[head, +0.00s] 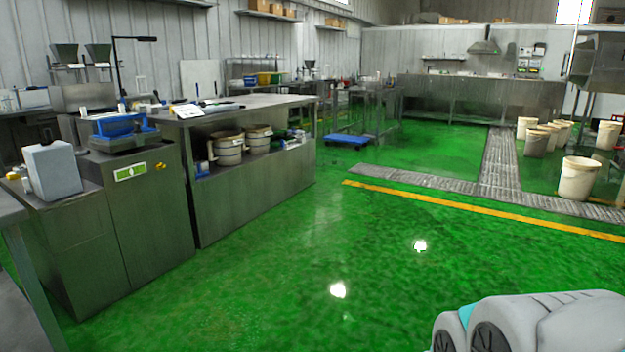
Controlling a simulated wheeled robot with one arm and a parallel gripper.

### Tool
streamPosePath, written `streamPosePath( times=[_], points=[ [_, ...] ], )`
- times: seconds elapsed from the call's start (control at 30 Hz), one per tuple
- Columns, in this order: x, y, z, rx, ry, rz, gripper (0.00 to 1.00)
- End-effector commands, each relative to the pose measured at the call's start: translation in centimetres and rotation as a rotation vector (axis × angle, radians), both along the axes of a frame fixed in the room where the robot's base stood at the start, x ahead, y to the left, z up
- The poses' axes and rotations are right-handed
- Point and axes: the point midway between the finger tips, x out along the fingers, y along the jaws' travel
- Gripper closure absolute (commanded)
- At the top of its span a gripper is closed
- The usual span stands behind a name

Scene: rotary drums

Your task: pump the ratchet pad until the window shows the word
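I cannot make out a ratchet pad or a window with a word for certain. A blue device with a dark base (122,132) sits on top of a steel cabinet (150,220) at the left. The cabinet's front bears a green and white label (131,172), too small to read, with a small yellow part (160,166) to its right. A pale grey box (52,170) stands to the left of the blue device. A white and teal part of my own arm shows at the bottom right. My gripper is not in view.
A steel bench (255,185) with buckets on its shelf adjoins the cabinet. A table edge (10,208) juts in at far left. White buckets (578,180) stand at right near a floor grate (440,183). The green floor (300,270) in the middle is clear.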

Motion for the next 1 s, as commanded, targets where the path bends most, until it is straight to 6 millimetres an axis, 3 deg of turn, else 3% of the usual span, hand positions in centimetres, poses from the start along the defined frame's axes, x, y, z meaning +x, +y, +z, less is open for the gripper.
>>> streamPosePath(
  times=[0.17, 1.0],
  points=[
    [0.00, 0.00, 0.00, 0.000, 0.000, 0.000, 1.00],
    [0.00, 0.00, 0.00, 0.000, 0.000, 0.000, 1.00]
  ],
)
